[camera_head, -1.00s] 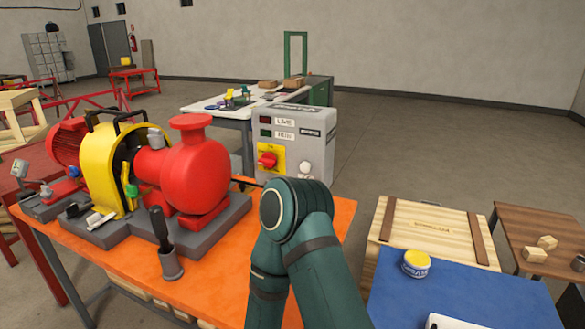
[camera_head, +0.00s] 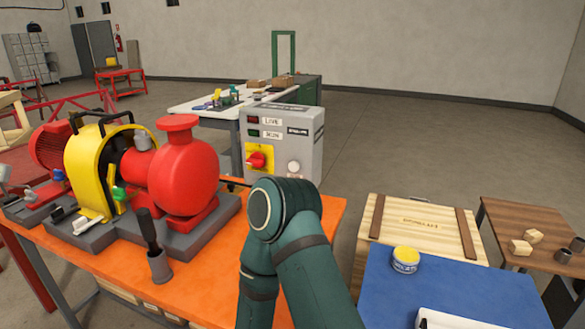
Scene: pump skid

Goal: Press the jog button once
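A grey control box (camera_head: 316,145) stands at the back edge of the orange bench. Its front has a LIVE label, a second label below it, a red rotary knob (camera_head: 257,160) on a yellow plate and a round white button (camera_head: 294,168). No legend by the button is readable, so I cannot confirm it is the jog button. One of my green arms (camera_head: 307,262) rises from the bottom, its joint just in front of and below the box's lower front. The button stays visible above the arm. No gripper of mine shows.
A red and yellow pump set (camera_head: 185,178) fills the bench's left side, with a dark-handled tool in a grey holder (camera_head: 159,267) before it. At right are a wooden crate (camera_head: 420,230) and a blue surface (camera_head: 450,295) with a yellow-lidded tin (camera_head: 405,260).

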